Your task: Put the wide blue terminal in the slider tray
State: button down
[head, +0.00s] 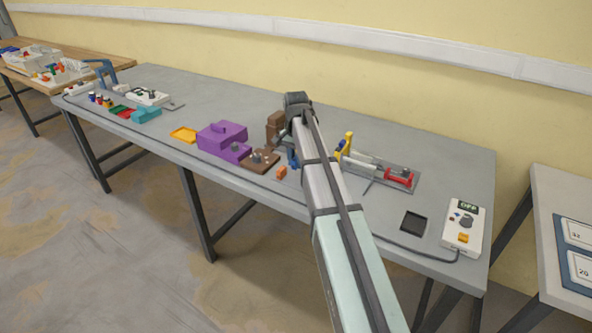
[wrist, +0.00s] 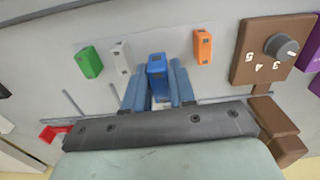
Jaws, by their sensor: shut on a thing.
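The wide blue terminal (wrist: 157,64) is a small upright-looking block between the blue fingers of my gripper (wrist: 158,80) in the wrist view. My gripper is shut on it. I cannot tell whether it touches the table. In the head view my gripper (head: 293,158) is partly hidden by my arm, just beyond an orange block (head: 281,172). A grey plate with a red-handled slider (head: 399,176) lies to the right of my arm; I cannot tell for certain whether this is the slider tray. The red handle also shows in the wrist view (wrist: 55,132).
A brown dial box (head: 260,160) and a purple box (head: 222,140) stand left of my gripper. Green (wrist: 89,62) and white (wrist: 122,57) blocks lie near it. A yellow tray (head: 184,135), a black tray (head: 413,222) and a white box reading OFF (head: 463,228) are farther off.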

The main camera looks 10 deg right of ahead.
notch_tip(320, 180, up, 2)
jog(key=shift+d+r, duration=0.15)
jog(key=shift+d, duration=0.25)
jog(key=w+d, duration=0.2)
jog(key=w, duration=0.4)
jog(key=w+d+f, duration=0.1)
jog(key=w+d, duration=0.1)
jog(key=w, duration=0.5)
jog(key=w+d+f, duration=0.1)
jog(key=w+d, duration=0.1)
jog(key=w, duration=0.4)
jog(key=shift+w+f, duration=0.2)
jog(key=shift+w, duration=0.15)
jog(key=shift+f, duration=0.15)
jog(key=shift+f, duration=2.6)
